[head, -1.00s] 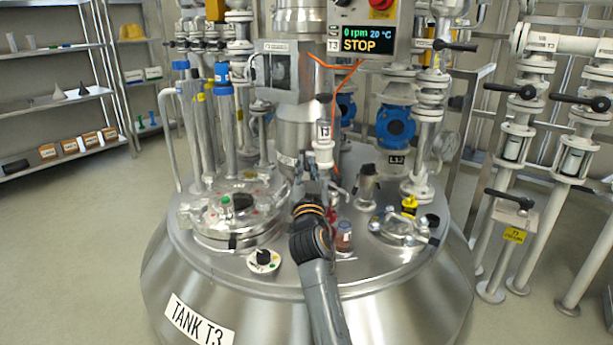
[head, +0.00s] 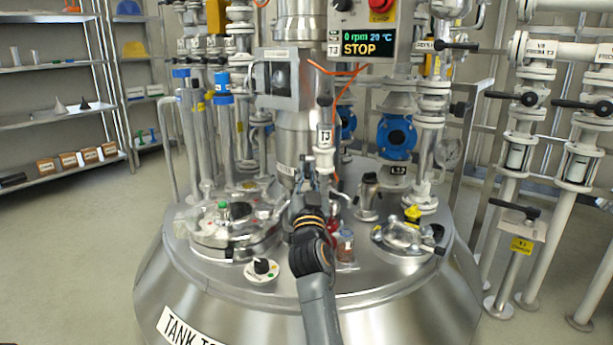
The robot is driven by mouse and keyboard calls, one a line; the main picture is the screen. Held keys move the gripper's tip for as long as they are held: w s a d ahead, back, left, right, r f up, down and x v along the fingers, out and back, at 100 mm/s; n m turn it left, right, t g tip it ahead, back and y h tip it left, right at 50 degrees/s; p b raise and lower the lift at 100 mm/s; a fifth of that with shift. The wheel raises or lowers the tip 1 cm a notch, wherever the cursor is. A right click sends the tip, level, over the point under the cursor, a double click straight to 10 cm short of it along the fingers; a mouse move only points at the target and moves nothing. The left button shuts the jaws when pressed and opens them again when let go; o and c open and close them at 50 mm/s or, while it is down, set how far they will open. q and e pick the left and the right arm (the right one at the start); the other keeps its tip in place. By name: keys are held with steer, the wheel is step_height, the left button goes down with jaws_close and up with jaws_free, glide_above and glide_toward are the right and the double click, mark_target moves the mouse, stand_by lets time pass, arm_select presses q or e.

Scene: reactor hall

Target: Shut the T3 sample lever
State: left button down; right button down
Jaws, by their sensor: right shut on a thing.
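The T3 sample point is the white fitting with a "T3" tag (head: 325,137) on a pipe at the middle of the tank top. My right gripper (head: 309,184) is just below and left of that tag, its arm reaching up from the bottom of the picture. It is shut on the T3 sample lever, which its fingers almost wholly hide, so the lever's angle cannot be told. A small sample bottle (head: 345,246) stands on the tank top to the right of my wrist, with a red part beside it. My left gripper is not in view.
A round hatch (head: 238,240) with clamps is at the left on the tank top, and a smaller one (head: 402,236) at the right. A dial switch (head: 262,268) sits in front. The display (head: 367,43) above reads STOP. Pipes and valves crowd the back.

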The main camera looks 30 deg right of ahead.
steer(key=shift+f, duration=0.1)
steer(key=c, duration=1.6)
jaws_free()
step_height(320, 180, up, 10)
steer(key=shift+r, duration=0.1)
steer(key=shift+a, duration=0.1)
